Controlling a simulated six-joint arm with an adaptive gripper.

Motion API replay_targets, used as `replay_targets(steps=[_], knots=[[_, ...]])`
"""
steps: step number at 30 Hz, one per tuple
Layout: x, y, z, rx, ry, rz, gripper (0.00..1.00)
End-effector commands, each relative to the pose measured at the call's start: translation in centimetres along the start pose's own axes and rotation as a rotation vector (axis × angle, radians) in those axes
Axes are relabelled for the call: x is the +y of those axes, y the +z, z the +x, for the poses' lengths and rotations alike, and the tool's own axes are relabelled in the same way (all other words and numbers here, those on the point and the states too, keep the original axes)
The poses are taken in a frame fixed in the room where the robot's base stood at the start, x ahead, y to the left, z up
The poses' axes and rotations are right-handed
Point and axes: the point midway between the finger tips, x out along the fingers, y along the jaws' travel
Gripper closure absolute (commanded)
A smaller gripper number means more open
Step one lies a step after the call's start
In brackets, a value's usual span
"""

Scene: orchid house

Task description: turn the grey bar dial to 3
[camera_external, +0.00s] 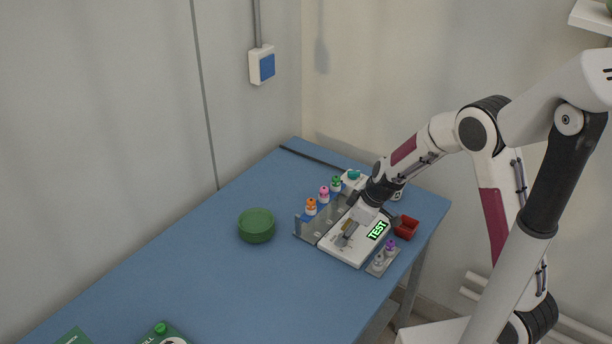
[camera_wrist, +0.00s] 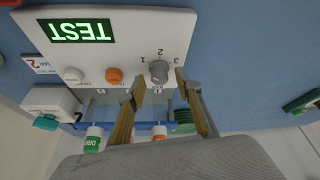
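The grey dial (camera_wrist: 159,72) sits on the white panel (camera_wrist: 130,45) in the wrist view, with the numerals 1, 2 and 3 around it, upside down. I cannot tell which numeral its bar points at. My gripper (camera_wrist: 159,82) is open, with one tan finger on each side of the dial in the picture and gaps between. Whether the tips are level with the dial or above it is unclear.
An orange knob (camera_wrist: 114,75) and a white knob (camera_wrist: 72,75) sit beside the dial. The panel has a lit TEST display (camera_wrist: 76,31). Several capped vials, such as an orange-capped one (camera_external: 311,206), stand nearby. A green bowl (camera_external: 256,225) is left; a red container (camera_external: 407,228) is right.

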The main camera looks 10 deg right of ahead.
Motion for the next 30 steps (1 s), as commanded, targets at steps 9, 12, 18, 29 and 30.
replay_targets(steps=[9,12,18,29,30], knots=[[-0.02,0.04,0.55,-0.001,0.0,0.0,0.66],[-0.02,0.04,0.54,-0.001,0.0,0.0,0.66],[-0.01,0.05,0.53,-0.001,0.0,0.0,1.0],[-0.03,0.06,0.53,-0.003,0.01,0.025,1.0],[-0.02,0.07,0.53,-0.004,0.015,0.033,1.0]])
